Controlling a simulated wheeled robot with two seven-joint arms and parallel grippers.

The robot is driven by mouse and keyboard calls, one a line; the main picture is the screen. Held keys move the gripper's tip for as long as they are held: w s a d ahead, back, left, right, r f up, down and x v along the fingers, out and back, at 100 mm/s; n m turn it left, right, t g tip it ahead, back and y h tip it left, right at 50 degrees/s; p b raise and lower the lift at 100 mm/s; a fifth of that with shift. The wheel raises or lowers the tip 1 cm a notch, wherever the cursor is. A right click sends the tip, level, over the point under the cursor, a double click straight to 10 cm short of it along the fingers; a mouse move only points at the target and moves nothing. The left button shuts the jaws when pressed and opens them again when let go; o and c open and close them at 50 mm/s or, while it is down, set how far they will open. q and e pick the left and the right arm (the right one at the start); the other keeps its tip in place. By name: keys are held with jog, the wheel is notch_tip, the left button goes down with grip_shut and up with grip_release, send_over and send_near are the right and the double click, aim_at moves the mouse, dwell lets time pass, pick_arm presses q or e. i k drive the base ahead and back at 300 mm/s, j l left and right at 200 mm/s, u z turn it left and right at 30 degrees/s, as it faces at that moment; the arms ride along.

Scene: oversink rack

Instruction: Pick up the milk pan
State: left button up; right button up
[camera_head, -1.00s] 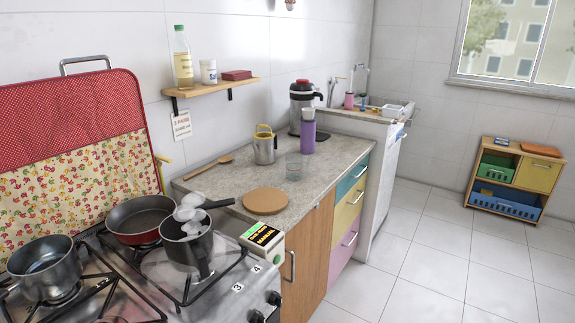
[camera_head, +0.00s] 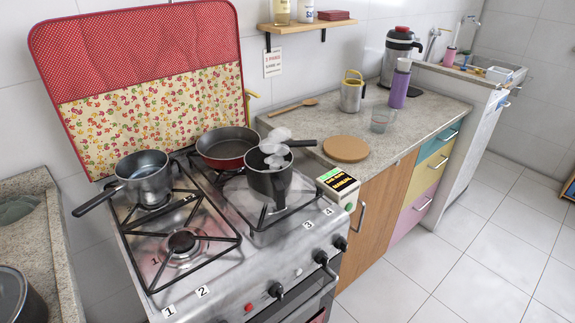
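A dark grey pan (camera_head: 268,185) with white steam puffs (camera_head: 275,148) above it sits on the front right burner. A red frying pan (camera_head: 228,150) with a dark inside sits on the back right burner. No label shows which one is the milk pan; the steaming one may be it. Neither of my grippers is in view.
The front left burner (camera_head: 182,242) is empty. A small box marked manual (camera_head: 338,184) stands at the stove's right edge. A round cork mat (camera_head: 346,149), a glass (camera_head: 381,120) and a yellow-handled pot (camera_head: 352,93) stand on the right counter. A dark pot (camera_head: 18,300) stands lower left.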

aim_at(272, 180)
jog(key=i+l+u, duration=0.1)
jog(key=l+u, duration=0.25)
jog(key=l, duration=0.55)
jog(key=l+u, duration=0.4)
jog(key=l, duration=0.5)
